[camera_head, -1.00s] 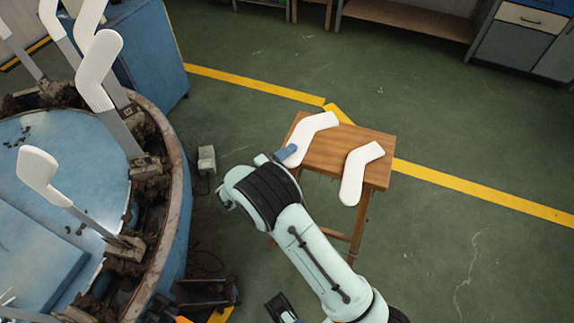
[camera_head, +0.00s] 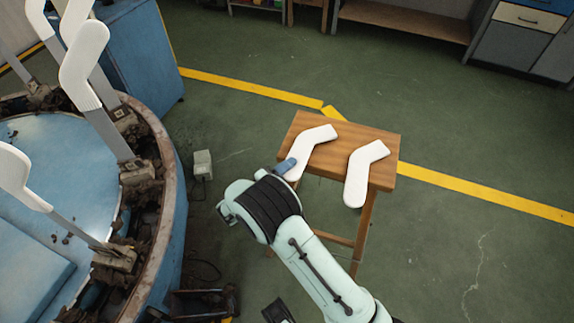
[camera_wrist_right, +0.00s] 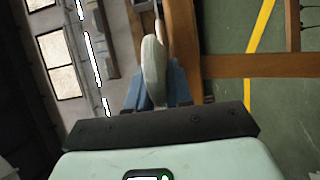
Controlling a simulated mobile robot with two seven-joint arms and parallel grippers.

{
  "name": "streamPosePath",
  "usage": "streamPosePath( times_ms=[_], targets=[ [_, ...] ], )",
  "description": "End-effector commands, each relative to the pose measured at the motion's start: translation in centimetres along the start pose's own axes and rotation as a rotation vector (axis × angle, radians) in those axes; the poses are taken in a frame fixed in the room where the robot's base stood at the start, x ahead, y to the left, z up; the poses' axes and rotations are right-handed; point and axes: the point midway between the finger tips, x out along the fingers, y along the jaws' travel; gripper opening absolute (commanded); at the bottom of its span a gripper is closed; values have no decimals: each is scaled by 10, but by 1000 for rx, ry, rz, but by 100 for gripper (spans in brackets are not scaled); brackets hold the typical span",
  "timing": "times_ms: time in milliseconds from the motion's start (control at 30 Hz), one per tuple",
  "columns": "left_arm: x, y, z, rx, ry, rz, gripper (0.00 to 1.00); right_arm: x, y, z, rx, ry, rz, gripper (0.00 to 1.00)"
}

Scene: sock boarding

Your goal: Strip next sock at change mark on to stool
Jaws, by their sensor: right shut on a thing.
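My right gripper (camera_head: 286,167) has blue fingers shut on the lower end of a white sock (camera_head: 314,142). This sock lies across the left part of the wooden stool (camera_head: 335,142), and I cannot tell if it rests on the top. In the right wrist view the held sock (camera_wrist_right: 153,65) stands edge-on between the fingers. A second white sock (camera_head: 365,170) lies on the stool's right part, its lower end past the front edge. More white socks (camera_head: 84,62) sit on upright grey boards around the machine. My left gripper is not seen.
The round machine (camera_head: 165,190) with a rusty rim fills the left side. A blue cabinet (camera_head: 145,60) stands behind it. A small grey box (camera_head: 203,164) is on the floor between machine and stool. The green floor right of the stool is clear.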

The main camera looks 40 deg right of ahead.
Motion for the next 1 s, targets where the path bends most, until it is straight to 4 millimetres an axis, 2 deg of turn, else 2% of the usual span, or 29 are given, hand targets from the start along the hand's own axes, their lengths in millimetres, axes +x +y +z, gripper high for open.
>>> streamPosePath(
  times_ms=[167, 867, 900, 967, 1000],
  targets=[
    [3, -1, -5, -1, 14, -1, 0, 0, -4, 0, 0, 0, 1, 3],
    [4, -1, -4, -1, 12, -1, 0, 0, -7, 0, 0, 0, 1, 3],
    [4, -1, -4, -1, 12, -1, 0, 0, -7, 0, 0, 0, 1, 27],
    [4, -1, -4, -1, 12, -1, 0, 0, -7, 0, 0, 0, 0, 46],
    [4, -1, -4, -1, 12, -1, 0, 0, -7, 0, 0, 0, 0, 50]
  ],
)
